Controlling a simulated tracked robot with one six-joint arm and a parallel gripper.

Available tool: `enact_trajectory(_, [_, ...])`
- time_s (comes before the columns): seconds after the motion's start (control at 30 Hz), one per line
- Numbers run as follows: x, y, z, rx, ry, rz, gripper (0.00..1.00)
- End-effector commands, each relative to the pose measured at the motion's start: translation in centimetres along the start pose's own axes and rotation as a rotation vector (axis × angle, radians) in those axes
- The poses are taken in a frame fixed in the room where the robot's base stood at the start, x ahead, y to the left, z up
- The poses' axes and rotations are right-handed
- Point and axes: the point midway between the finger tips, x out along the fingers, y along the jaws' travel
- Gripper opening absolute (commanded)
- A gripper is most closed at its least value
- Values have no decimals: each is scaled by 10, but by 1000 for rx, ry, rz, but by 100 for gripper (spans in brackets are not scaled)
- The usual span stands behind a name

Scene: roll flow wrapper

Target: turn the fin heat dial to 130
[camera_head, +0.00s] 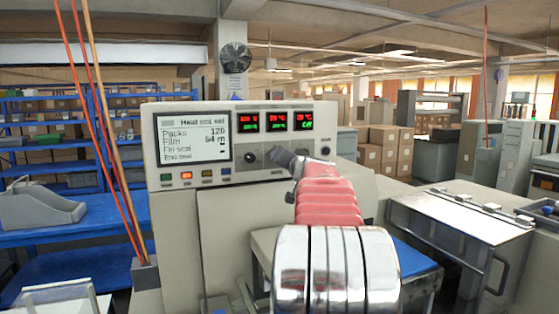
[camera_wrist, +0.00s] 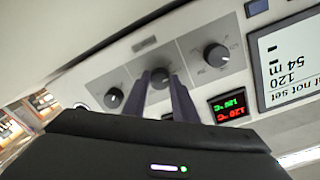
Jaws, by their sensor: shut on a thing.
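The wrapper's control panel (camera_head: 238,171) has three dark round dials in a row under three small displays. The dials' labels are too small to read, so I cannot tell by name which is the fin heat dial. In the wrist view my gripper (camera_wrist: 161,82) has its two dark fingers shut on the middle dial (camera_wrist: 160,75), one on each side. The other two dials, one at the left (camera_wrist: 114,98) and one at the right (camera_wrist: 216,55), are free. In the head view my gripper (camera_head: 286,159) covers the middle dial, and the left dial (camera_head: 250,157) shows beside it.
The panel's screen (camera_head: 194,137) reads "Heat not set", with packs and film lines. A temperature display (camera_wrist: 229,105) shows red and green digits. Coloured buttons (camera_head: 187,175) sit under the screen. Orange and red cords (camera_head: 91,110) hang at the left.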

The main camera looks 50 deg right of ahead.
Motion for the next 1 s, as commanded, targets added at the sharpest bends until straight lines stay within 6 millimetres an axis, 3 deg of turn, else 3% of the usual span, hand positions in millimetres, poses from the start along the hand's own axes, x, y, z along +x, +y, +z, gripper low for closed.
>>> enact_trajectory(1.0, [0, -1, -4, 923, -52, -9, 3])
